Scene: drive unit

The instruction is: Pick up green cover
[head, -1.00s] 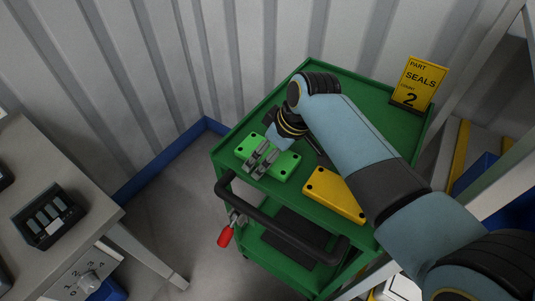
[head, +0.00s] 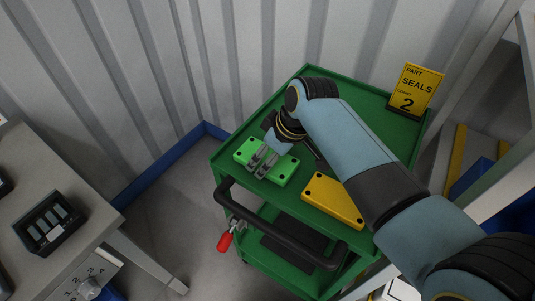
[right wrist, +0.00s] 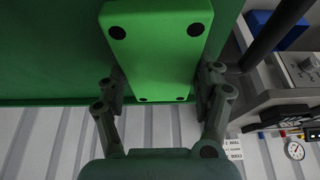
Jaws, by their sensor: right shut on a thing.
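The green cover (head: 285,168) is a bright green flat block with dark holes at its corners, on the top of the green cart (head: 345,88). My right gripper (head: 262,160) reaches down over it from above, with its fingers across the cover's middle. In the right wrist view the green cover (right wrist: 160,60) sits between the two fingers of my right gripper (right wrist: 163,85), one along each long side. The gripper is shut on it. I cannot tell whether the cover is clear of the cart top. My left gripper is not in view.
A yellow cover (head: 333,200) lies close by on the cart, right of the green one. A yellow "SEALS 2" sign (head: 416,90) stands at the cart's back right corner. The black cart handle (head: 280,228) runs along the front. A grey table (head: 75,180) with a black tray (head: 50,224) is at left.

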